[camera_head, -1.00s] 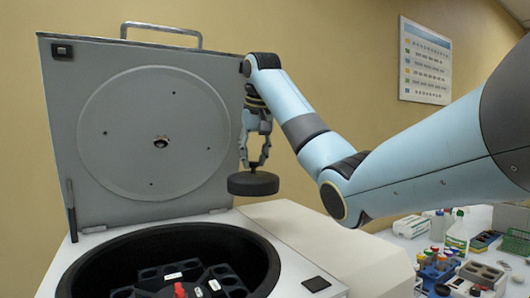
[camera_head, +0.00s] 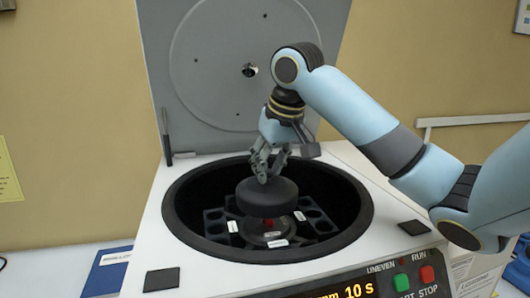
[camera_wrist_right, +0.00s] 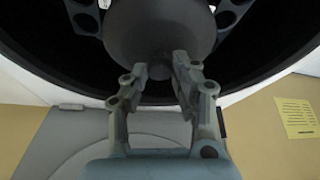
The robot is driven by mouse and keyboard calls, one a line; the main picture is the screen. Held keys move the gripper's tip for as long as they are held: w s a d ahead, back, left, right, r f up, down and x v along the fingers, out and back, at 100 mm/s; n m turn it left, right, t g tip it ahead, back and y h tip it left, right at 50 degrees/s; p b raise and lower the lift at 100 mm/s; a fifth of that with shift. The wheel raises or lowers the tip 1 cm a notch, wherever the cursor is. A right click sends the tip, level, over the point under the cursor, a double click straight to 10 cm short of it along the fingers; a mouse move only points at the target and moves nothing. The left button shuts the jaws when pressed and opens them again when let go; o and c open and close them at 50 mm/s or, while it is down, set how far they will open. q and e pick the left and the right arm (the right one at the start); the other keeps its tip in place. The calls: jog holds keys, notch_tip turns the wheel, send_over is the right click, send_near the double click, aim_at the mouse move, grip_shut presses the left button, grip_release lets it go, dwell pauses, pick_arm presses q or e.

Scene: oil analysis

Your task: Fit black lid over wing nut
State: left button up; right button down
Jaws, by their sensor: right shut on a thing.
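The round black lid (camera_head: 267,197) hangs level from my right gripper (camera_head: 268,175), just inside the mouth of the centrifuge bowl. My right gripper is shut on the lid's small top knob; in the right wrist view the fingers (camera_wrist_right: 160,72) close around the knob under the wide lid (camera_wrist_right: 160,30). The red wing nut (camera_head: 268,224) shows directly below the lid, partly hidden by it, at the middle of the black rotor (camera_head: 240,226). A gap shows between lid and nut. My left gripper is not in view.
The bowl rim (camera_head: 178,215) surrounds the rotor and my gripper. The raised grey centrifuge cover (camera_head: 190,110) stands behind my arm. The front panel (camera_head: 400,280) has green and red buttons. A blue book (camera_head: 108,270) lies at left.

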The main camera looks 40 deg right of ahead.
aim_at(271, 187)
jog(key=shift+f+b, duration=0.3)
jog(key=shift+f, duration=2.7)
jog(key=shift+p, duration=0.3)
jog(key=shift+f, duration=0.15)
jog(key=shift+c, duration=2.4)
grip_release()
